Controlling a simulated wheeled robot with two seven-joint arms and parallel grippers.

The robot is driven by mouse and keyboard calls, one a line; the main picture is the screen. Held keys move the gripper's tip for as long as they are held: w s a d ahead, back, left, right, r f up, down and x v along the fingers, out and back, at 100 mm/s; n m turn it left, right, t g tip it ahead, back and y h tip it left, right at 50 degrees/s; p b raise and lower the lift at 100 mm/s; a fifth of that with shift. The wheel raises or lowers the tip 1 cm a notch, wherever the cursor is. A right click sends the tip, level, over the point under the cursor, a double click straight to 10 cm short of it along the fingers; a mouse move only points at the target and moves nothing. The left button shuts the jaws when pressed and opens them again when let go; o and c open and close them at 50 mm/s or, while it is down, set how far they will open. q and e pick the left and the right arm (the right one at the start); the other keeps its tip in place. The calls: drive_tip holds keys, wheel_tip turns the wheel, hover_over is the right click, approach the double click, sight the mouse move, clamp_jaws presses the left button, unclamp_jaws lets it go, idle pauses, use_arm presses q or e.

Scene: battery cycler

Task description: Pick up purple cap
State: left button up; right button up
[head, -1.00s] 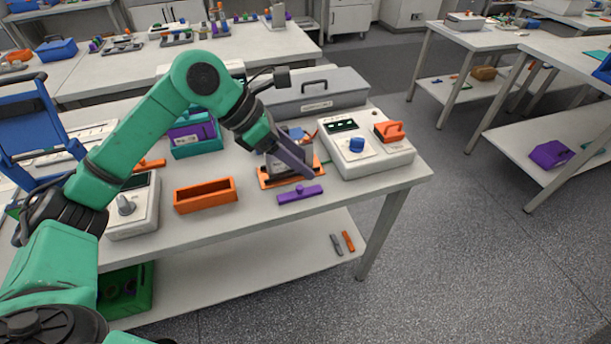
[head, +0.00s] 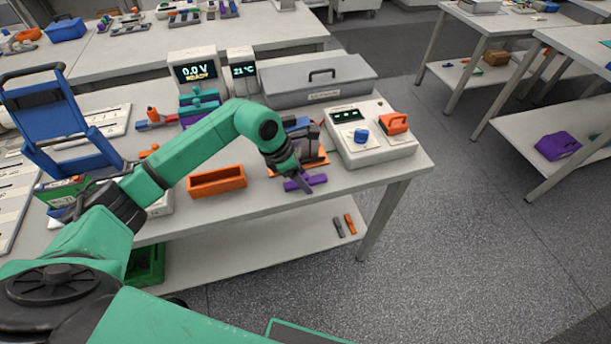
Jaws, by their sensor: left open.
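The purple cap (head: 316,180) is a flat purple bar lying on the white table near its front edge, in front of the orange-based holder. My left gripper (head: 302,186) points down at the cap from above, its fingers over the cap's left and middle part. It is open. The fingers hide part of the cap, and I cannot tell whether they touch it. My right gripper is not in view.
An orange tray (head: 217,181) lies left of the cap. The orange-based holder (head: 316,161) stands close behind it, and a white box with a blue knob (head: 361,136) stands to the right. A grey lidded case (head: 318,82) is at the back.

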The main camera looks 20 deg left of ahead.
use_arm(q)
clamp_jaws()
drive_tip(key=shift+r, duration=0.1)
